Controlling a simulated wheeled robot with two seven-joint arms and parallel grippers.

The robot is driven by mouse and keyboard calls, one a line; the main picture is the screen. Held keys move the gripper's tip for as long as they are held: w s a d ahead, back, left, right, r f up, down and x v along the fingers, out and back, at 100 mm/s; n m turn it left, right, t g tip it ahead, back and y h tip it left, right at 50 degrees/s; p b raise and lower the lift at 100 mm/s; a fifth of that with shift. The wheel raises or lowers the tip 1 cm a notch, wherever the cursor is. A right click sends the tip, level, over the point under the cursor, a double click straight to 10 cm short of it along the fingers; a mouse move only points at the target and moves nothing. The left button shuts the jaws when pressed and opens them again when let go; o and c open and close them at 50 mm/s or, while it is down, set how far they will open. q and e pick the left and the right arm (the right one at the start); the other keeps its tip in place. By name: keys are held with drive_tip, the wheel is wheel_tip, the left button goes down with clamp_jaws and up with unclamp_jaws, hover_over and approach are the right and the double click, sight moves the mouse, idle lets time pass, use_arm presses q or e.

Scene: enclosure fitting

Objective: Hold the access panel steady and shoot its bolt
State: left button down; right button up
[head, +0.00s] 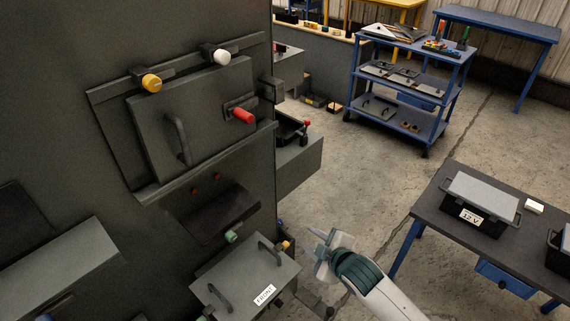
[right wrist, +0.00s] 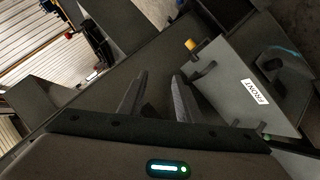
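The grey access panel (head: 165,135) sits in a framed opening on the dark cabinet's face, with a bar handle (head: 180,140) left of its middle. A red-knobbed bolt (head: 243,115) is at its right edge. A yellow knob (head: 151,83) and a white knob (head: 221,57) are on dark catches along its top edge. My right gripper (head: 318,254) is low and to the right of the panel, well apart from it. In the right wrist view its fingers (right wrist: 160,76) are spread with nothing between them. My left gripper is not in view.
A grey lid marked FRONT (head: 230,278), with two handles, is just left of my right gripper; it also shows in the right wrist view (right wrist: 225,75). A table (head: 450,185) with dark boxes stands right. A blue trolley (head: 405,85) stands behind. Open floor lies between.

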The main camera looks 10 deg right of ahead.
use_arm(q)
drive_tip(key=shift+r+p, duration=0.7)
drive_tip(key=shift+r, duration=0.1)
use_arm(e)
drive_tip(key=w+a+r+n+t+y, duration=0.1)
drive_tip(key=r+n, duration=0.3)
drive_tip(key=r, duration=0.7)
drive_tip(key=w+a+r+n+t+y, duration=0.1)
drive_tip(key=a+r+n+y, duration=0.2)
drive_tip(key=r, duration=0.8)
drive_tip(key=w+a+r+n+t+y, duration=0.1)
drive_tip(key=w+a+r+n+y, duration=0.1)
drive_tip(key=r+n, duration=0.5)
wheel_tip(320, 180, up, 5)
drive_tip(key=shift+a+f+t+y, duration=0.2)
drive_tip(key=shift+a+t+y, duration=0.25)
drive_tip(key=shift+y, duration=0.15)
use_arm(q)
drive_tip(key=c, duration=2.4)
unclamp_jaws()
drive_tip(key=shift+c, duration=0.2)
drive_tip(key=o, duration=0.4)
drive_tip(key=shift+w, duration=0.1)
